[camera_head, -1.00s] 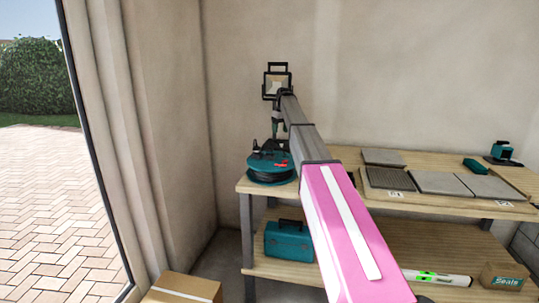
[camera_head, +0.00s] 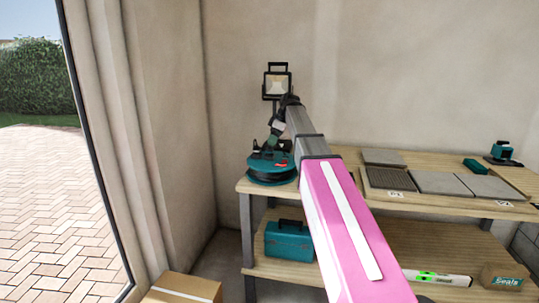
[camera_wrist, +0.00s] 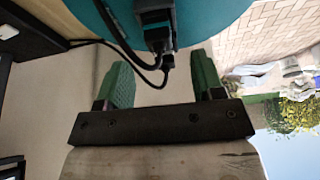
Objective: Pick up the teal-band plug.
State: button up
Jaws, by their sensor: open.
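The teal cable reel (camera_head: 258,163) stands on the left end of the bench top. In the wrist view its teal face (camera_wrist: 215,12) fills the top. My gripper (camera_head: 270,141) is just above the reel. In the wrist view my gripper (camera_wrist: 161,66) is open, with its two green fingers apart and nothing held. The plug ends and a cable loop show beyond and between the fingertips; I cannot tell whether they touch.
A work light (camera_head: 277,84) stands behind the arm by the wall. Grey tiles (camera_head: 440,183) lie on the bench to the right. A teal toolbox (camera_head: 289,243) and a level (camera_head: 437,277) are on the lower shelf. A cardboard box (camera_head: 180,289) is at the front left.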

aim_at(270, 148)
jog(key=x, duration=0.5)
jog(key=shift+f, duration=0.35)
jog(key=c, duration=1.1)
